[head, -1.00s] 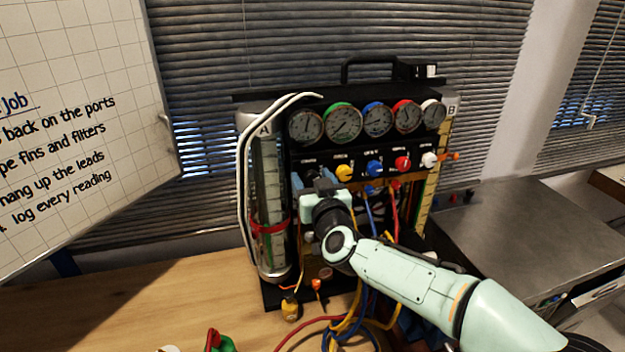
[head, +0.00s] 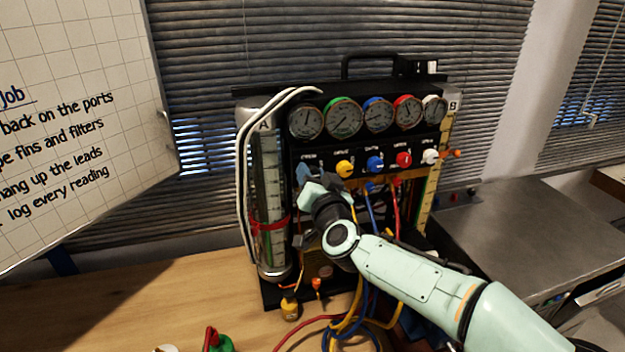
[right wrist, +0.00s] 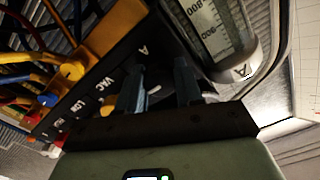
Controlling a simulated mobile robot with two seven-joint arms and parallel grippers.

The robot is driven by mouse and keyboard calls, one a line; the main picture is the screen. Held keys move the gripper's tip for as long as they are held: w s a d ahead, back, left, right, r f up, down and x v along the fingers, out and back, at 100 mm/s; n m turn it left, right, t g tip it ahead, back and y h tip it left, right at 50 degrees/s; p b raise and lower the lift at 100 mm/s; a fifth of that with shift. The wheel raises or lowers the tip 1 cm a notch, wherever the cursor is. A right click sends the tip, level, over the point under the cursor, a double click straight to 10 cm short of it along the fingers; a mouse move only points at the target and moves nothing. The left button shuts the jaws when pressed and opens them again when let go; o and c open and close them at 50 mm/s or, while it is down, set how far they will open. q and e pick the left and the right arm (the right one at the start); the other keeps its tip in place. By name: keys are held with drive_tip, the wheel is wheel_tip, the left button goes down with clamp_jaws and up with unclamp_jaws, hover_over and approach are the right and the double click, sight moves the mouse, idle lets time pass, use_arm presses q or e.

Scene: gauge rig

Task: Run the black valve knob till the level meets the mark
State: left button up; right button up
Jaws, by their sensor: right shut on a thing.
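The gauge rig (head: 370,150) stands on the bench. Its left glass cylinder A (head: 268,185) has a scale and a red band (head: 268,224) around its lower half; the level itself is too small to make out. The scale also shows in the right wrist view (right wrist: 212,25). My right gripper (head: 306,178) is at the left end of the valve row, its fingers shut on the black valve knob, which they largely hide. In the right wrist view the two fingers (right wrist: 158,82) straddle that spot by the letter A. My left gripper is not in view.
Yellow (head: 345,169), blue (head: 375,164), red (head: 403,159) and white (head: 430,156) knobs sit to the right, under several dials. Coloured hoses (head: 352,318) hang and coil in front. The wooden bench (head: 170,300) is clear at left.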

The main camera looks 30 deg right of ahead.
drive_tip(key=shift+f, duration=0.2)
drive_tip(key=o, duration=1)
drive_tip(key=shift+o, duration=0.2)
drive_tip(key=shift+r, duration=0.1)
drive_tip(key=v, duration=1.3)
drive_tip(key=shift+s+b, duration=0.2)
drive_tip(key=shift+b, duration=0.25)
